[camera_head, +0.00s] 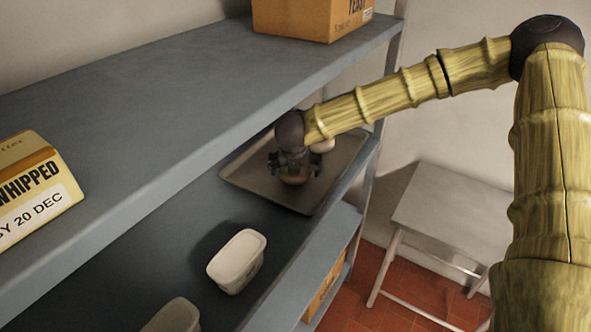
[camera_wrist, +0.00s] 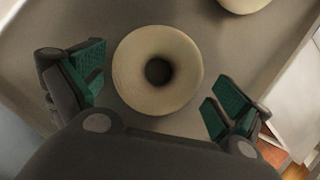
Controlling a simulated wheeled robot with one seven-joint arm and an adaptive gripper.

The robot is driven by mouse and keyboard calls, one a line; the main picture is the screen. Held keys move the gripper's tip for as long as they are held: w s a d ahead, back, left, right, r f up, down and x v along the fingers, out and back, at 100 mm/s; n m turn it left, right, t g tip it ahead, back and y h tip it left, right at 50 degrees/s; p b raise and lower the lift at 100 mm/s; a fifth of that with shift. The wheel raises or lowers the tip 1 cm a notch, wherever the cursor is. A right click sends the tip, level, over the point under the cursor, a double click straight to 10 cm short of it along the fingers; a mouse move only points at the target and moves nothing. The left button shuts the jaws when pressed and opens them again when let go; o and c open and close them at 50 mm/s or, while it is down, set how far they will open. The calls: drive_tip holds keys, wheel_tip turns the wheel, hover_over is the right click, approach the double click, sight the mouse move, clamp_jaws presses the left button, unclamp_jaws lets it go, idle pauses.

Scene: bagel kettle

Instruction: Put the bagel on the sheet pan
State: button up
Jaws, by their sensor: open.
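The bagel (camera_wrist: 130,72), pale and ring-shaped, appears to lie flat on the grey sheet pan (camera_wrist: 45,20) in the wrist view. My gripper (camera_wrist: 158,98) is open, with one green-padded finger on each side of the bagel and a visible gap to both. In the head view my gripper (camera_head: 293,170) is over the sheet pan (camera_head: 245,178) on the middle shelf, and part of the bagel (camera_head: 294,181) shows beneath it. The rest of the bagel is hidden there by my gripper.
Another pale rounded item (camera_wrist: 243,3) is on the pan, cut off by the wrist view's top edge. A white tub (camera_head: 237,262) stands on the middle shelf, nearer. The upper shelf (camera_head: 190,105) overhangs and holds boxes. A metal stool (camera_head: 455,210) stands at right.

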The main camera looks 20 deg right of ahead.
drive_tip(key=b+v, duration=0.1)
drive_tip(key=v, duration=0.3)
drive_tip(key=shift+b, duration=0.35)
drive_tip(key=s+a+b, duration=0.1)
drive_tip(key=s, duration=0.2)
drive_tip(key=s+a+b, duration=0.2)
drive_tip(key=s, duration=0.2)
drive_tip(key=s+a+b, duration=0.1)
drive_tip(key=s, duration=0.3)
drive_tip(key=shift+s+a+r, duration=0.1)
drive_tip(key=shift+s+a, duration=0.05)
drive_tip(key=shift+a, duration=0.05)
